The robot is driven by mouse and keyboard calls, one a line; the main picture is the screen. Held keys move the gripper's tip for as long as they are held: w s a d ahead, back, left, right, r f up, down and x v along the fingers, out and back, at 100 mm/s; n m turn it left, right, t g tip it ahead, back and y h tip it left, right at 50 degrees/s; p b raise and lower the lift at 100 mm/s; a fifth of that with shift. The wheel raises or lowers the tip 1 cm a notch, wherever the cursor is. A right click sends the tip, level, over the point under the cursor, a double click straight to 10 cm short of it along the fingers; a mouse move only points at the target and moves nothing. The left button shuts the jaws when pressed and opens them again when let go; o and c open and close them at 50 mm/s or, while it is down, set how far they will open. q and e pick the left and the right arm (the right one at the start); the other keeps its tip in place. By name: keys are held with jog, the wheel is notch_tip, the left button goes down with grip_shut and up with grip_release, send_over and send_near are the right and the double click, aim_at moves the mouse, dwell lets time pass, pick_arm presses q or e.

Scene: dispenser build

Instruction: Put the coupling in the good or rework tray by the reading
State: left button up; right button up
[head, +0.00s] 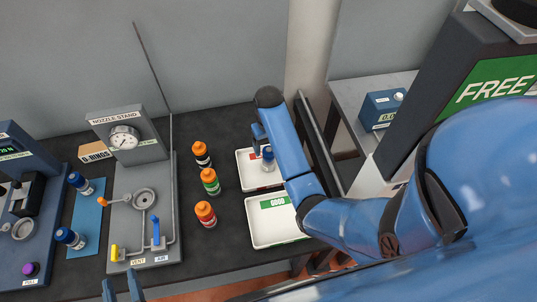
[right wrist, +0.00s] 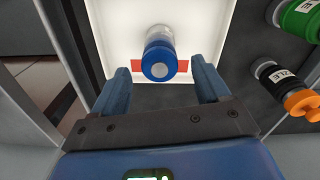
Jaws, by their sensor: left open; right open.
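A blue-and-silver coupling (head: 268,157) is in the back tray (head: 246,183), which has a red label. In the right wrist view the coupling (right wrist: 161,58) is just beyond my right fingertips, with its blue end facing the camera. My right gripper (right wrist: 160,68) is open, its fingers apart on either side and not closed on it. In the head view the right gripper (head: 259,134) is partly hidden by my arm. The good tray (head: 262,237), with a green label, is empty in front of it. My left gripper (head: 122,290) is open and empty at the bottom edge.
Three orange-capped bottles (head: 210,181) stand left of the trays. The nozzle stand (head: 145,205) has a gauge and levers. Two more blue-and-white parts (head: 70,238) are on a blue mat (head: 88,215). A blue meter box (head: 381,109) sits at the right.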

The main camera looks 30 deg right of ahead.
notch_tip(320, 180, up, 3)
jog(key=shift+r+p, duration=0.2)
jog(key=shift+p, duration=0.5)
jog(key=shift+r+p, duration=0.65)
jog(key=w+r+t+h+b, duration=0.1)
jog(key=w+r+t, duration=0.4)
jog(key=w+t, duration=0.6)
jog(key=s+a+t+b, duration=0.3)
jog(key=s+t+b, duration=0.5)
jog(key=s, duration=1.6)
jog(key=s+a+f+y+b, duration=0.1)
jog(key=s+f+b, duration=0.1)
jog(key=s+f, duration=0.4)
jog(key=s, duration=0.5)
jog(key=shift+s+a+n+g, duration=0.25)
jog(key=shift+a+n+g, duration=0.05)
jog(key=shift+g, duration=0.1)
